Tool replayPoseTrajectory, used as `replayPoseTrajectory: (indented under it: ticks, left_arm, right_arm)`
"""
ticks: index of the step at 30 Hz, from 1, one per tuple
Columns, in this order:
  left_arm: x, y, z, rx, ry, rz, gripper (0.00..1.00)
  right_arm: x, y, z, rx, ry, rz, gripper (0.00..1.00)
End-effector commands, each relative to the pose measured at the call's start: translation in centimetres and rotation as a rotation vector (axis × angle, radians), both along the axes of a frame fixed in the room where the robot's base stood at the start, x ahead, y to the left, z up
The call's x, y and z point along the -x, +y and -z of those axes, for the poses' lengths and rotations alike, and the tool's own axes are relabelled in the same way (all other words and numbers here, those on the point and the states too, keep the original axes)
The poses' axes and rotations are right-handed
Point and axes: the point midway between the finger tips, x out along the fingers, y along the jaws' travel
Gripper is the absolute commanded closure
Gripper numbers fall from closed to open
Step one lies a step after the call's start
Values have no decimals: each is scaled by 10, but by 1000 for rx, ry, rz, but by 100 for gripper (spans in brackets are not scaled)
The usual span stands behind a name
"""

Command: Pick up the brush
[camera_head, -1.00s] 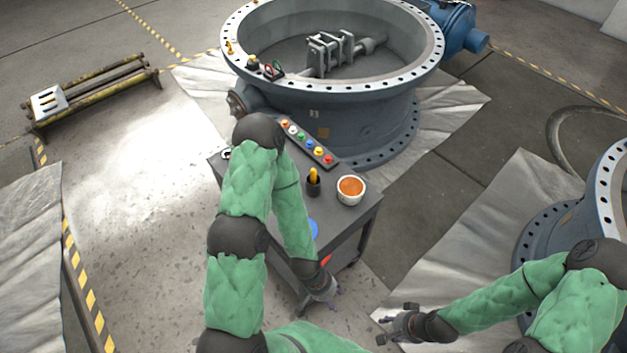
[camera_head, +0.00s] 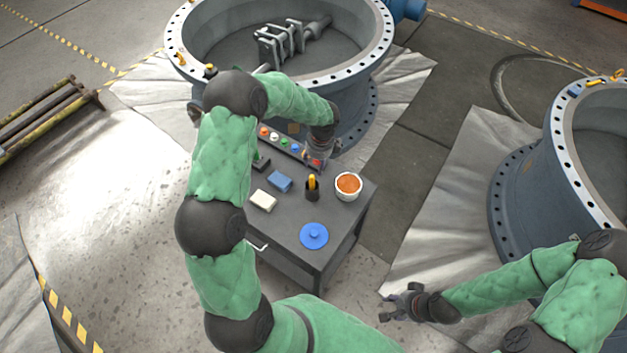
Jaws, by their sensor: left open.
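The brush (camera_head: 312,181) stands upright in a small black cup (camera_head: 312,193) on the dark cart, with its yellow top showing. Its lower part is hidden in the cup. My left gripper (camera_head: 316,162) points down just behind and above the brush, near the row of coloured buttons. It is open and apart from the brush, as far as I can tell; its fingers are small and partly blurred against the cart. My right gripper (camera_head: 386,305) is open and empty, to the right of the cart and away from the brush.
The cart top (camera_head: 285,228) also holds a white cup of orange stuff (camera_head: 347,187), a blue block (camera_head: 280,181), a cream block (camera_head: 263,200) and a blue round lid (camera_head: 314,236). A large valve (camera_head: 350,100) stands behind; another valve (camera_head: 530,200) stands at right.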

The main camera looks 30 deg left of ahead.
Motion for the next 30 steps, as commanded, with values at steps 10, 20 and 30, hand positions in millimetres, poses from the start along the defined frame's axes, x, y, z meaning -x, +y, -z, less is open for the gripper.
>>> replayPoseTrajectory:
  ticks: [10,20,30]
  left_arm:
    - [0,7,37,-6,6,10,52]
    - [1,11,63,-5,4,10,52]
    - [3,17,105,-5,4,10,52]
  right_arm:
    - [0,0,10,0,-1,0,60]
    - [0,0,16,0,0,0,60]
    - [0,0,29,0,0,0,60]
